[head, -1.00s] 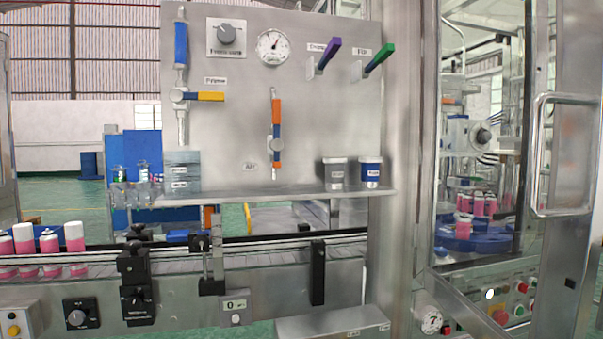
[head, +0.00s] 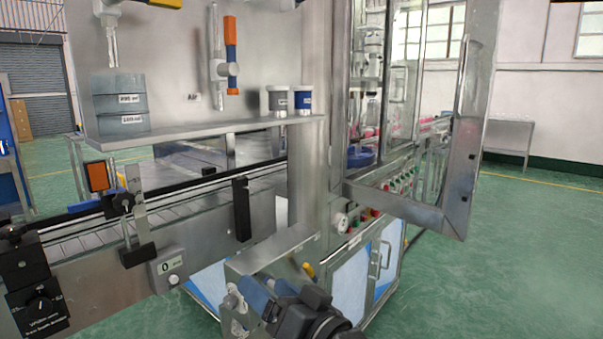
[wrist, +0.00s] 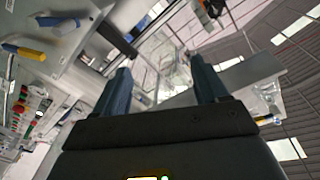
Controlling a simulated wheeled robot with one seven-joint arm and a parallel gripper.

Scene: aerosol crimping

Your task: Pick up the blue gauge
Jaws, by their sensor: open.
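On the steel shelf, at its right end in the head view, stands a small blue cylinder with a white top (head: 303,102). It is the likeliest blue gauge, but its label is too small to read. A similar grey cylinder (head: 277,100) stands just left of it. My gripper is open in the wrist view (wrist: 160,75), with two dark blue fingers apart and nothing held between them. In the head view my arm's end shows low at the bottom centre, well below the shelf and away from the blue cylinder. The blue cylinder cannot be made out in the wrist view.
The shelf (head: 205,132) also bears stacked grey blocks (head: 120,104) at the left. A conveyor (head: 180,208) runs below it. A steel box (head: 268,250) juts out near my arm. A framed glass door (head: 455,130) stands open at right. Green floor at right is clear.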

